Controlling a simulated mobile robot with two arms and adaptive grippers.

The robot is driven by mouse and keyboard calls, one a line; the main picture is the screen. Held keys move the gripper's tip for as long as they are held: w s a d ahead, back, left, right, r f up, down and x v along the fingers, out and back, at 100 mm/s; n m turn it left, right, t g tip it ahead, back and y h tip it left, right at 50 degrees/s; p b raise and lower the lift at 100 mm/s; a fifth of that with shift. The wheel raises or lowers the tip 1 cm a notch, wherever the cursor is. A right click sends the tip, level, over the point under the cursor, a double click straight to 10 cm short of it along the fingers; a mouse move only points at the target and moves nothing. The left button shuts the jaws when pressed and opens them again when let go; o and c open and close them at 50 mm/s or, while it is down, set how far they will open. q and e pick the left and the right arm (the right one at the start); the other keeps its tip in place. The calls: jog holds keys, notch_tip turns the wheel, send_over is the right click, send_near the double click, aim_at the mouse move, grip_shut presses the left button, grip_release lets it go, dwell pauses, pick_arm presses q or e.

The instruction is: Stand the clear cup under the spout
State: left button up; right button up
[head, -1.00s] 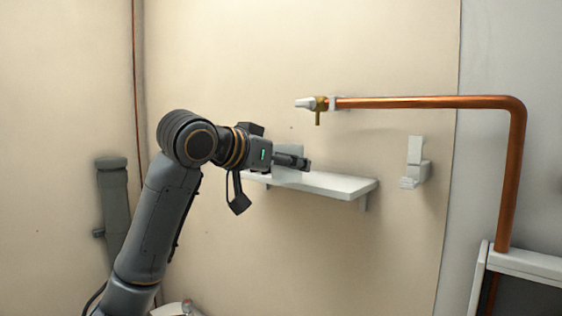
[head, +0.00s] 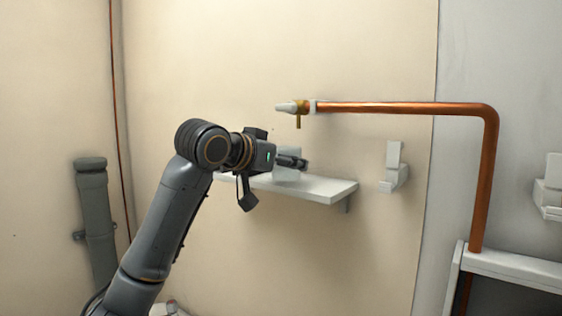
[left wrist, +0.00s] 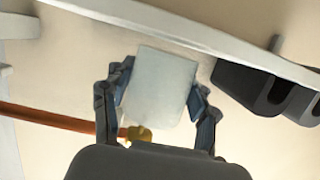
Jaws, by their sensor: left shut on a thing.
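The clear cup (left wrist: 162,88) is a pale, see-through block shape between the two fingers of my left gripper (left wrist: 155,100), which is shut on it. In the head view the cup (head: 287,165) shows partly behind my left gripper (head: 292,161), over the shelf. The brass spout (head: 298,120) points down from the left end of the copper pipe. The cup is below it and slightly left in the picture. A brass part (left wrist: 138,133) also shows in the left wrist view. Depth between cup and spout is hard to tell. My right gripper is out of view.
A white wall shelf (head: 325,190) lies below the gripper, with its right part bare. The copper pipe (head: 400,108) runs right, then bends down. A white bracket (head: 394,168) is on the wall right of the shelf. A grey pipe (head: 92,210) stands at left.

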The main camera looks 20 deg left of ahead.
pick_arm(q)
jog(key=shift+w+d+p, duration=0.35)
jog(key=shift+w, duration=0.4)
jog(key=shift+w+d+p, duration=0.3)
jog(key=shift+w, duration=0.4)
jog(key=shift+w+d, duration=0.2)
jog(key=shift+w, duration=0.4)
jog(key=shift+f, duration=0.2)
jog(key=shift+f, duration=0.4)
jog(key=o, duration=1.4)
jog(key=shift+s, duration=0.1)
